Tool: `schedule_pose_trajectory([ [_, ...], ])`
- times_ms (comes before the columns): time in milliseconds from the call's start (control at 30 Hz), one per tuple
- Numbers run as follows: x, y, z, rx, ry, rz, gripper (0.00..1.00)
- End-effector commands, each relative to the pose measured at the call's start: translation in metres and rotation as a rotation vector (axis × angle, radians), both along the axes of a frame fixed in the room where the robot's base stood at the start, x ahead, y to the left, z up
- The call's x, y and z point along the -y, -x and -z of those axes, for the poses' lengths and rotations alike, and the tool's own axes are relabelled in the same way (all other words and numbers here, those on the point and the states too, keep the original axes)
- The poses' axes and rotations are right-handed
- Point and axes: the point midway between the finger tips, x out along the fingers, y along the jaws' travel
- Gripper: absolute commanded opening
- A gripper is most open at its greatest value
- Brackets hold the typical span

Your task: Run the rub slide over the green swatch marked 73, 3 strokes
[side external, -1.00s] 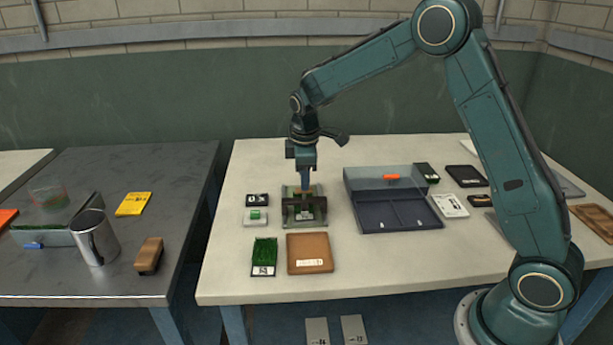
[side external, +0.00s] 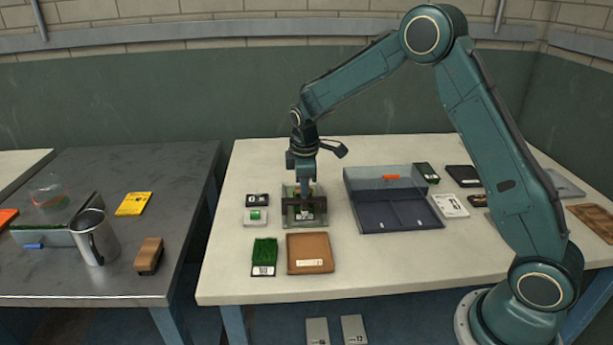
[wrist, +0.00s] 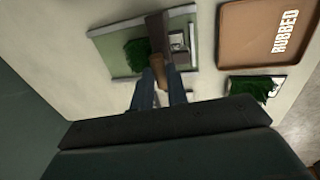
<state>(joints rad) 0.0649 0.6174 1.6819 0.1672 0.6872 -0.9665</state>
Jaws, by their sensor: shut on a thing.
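A pale green-grey board (side external: 318,220) lies flat left of the table's middle and also shows in the wrist view (wrist: 108,42). A dark bar crosses it. A green turf swatch (wrist: 137,52) with a pale label (wrist: 178,39) lies on the board; I cannot read its number. My gripper (side external: 306,189) points down over the board. In the wrist view, its fingers (wrist: 161,95) are shut on a small tan piece (wrist: 160,86), seemingly the rub slide's handle. The fingers partly hide the slide, and I cannot tell whether it touches the turf.
A brown tray (side external: 309,266) marked RUBBED stands in front of the board, beside another green swatch (side external: 265,252). A dark divided box (side external: 397,219) stands right. A metal mug (side external: 94,238) is on the left bench.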

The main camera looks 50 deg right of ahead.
Motion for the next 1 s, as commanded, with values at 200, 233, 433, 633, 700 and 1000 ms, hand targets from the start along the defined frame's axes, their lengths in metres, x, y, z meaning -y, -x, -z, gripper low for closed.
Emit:
schedule_pose_trajectory([
  [200,0.004,-0.005,0.000,0.001,0.001,0.001,0.00],
  [233,0.006,-0.006,0.000,0.000,0.000,0.001,0.00],
  [433,0.023,-0.025,0.000,0.002,0.000,0.002,0.00],
  [633,0.042,-0.044,0.000,0.004,0.001,0.001,0.00],
  [700,0.047,-0.050,-0.001,0.004,0.000,0.000,0.00],
  [1000,0.071,-0.074,-0.001,0.005,0.001,-0.002,0.00],
])
